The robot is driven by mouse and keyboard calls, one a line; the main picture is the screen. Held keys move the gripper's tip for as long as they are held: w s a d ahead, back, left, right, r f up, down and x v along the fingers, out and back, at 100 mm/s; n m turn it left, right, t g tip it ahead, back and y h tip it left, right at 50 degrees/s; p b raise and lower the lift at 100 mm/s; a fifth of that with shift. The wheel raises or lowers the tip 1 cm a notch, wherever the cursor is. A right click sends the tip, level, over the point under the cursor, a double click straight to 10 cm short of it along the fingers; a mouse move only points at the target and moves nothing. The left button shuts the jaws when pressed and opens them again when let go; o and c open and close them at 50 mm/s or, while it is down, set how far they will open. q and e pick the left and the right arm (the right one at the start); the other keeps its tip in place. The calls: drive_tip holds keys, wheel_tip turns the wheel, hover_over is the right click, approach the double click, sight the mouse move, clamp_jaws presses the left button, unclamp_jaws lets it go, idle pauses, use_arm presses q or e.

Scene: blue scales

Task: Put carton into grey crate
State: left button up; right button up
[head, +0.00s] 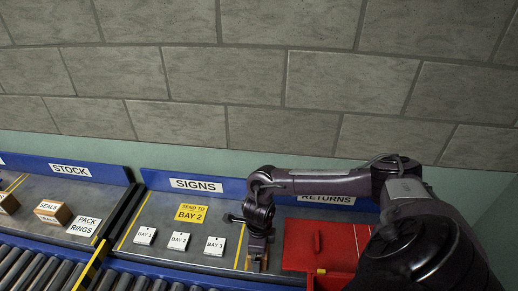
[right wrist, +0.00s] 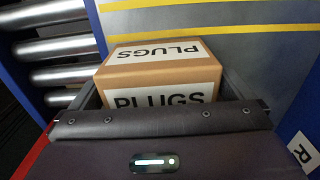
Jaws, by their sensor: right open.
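A brown carton (right wrist: 158,74) with white PLUGS labels sits between the fingers of my right gripper (right wrist: 162,90) in the right wrist view. The gripper is open around the carton, one finger on each side; contact cannot be told. In the head view my right gripper (head: 257,258) points down at the right end of the SIGNS bay, beside the red box, and mostly hides what is under it. Another carton (head: 52,211), labelled SEALS, stands in the STOCK bay at the left. No grey crate shows in either view. My left gripper is not in view.
A red box (head: 304,245) stands in the RETURNS bay right of my gripper. White BAY tags (head: 179,241) and a yellow SEND TO BAY 2 sign (head: 191,213) lie left of it. A roller conveyor (head: 150,279) runs along the front. Blue boards back the bays.

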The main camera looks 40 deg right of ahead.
drive_tip(key=c, duration=1.1)
